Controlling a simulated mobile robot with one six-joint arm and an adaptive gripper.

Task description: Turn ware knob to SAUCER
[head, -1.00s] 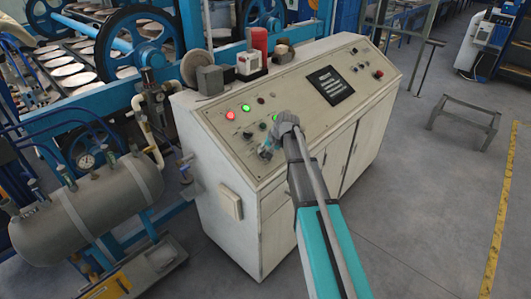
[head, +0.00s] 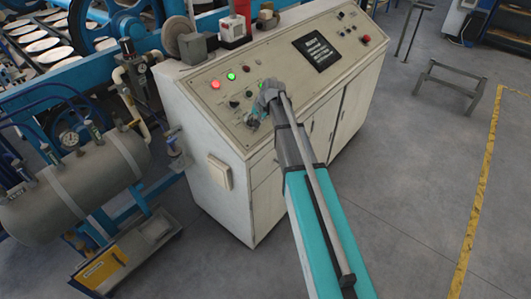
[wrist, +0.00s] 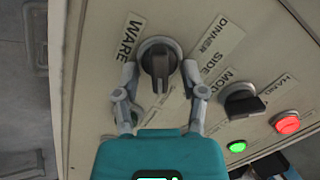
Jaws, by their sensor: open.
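The ware knob (wrist: 159,64) is a black rotary knob with a raised grip bar, beside the WARE label (wrist: 130,37) in the wrist view. DINNER and SIDE labels lie to its right; a further label below it is mostly hidden, so I cannot read SAUCER. The bar runs roughly up and down in that view. My gripper (wrist: 160,92) is open, its two grey fingers on either side of the knob's lower part. I cannot tell whether they touch it. In the head view my gripper (head: 254,122) is at the left part of the control panel and hides the knob.
A second black knob (wrist: 243,101), marked MODE, sits right of the ware knob, with a red lamp (wrist: 287,122) and a green lamp (wrist: 237,146) nearby. The cabinet (head: 231,217) carries a dark screen (head: 317,50).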

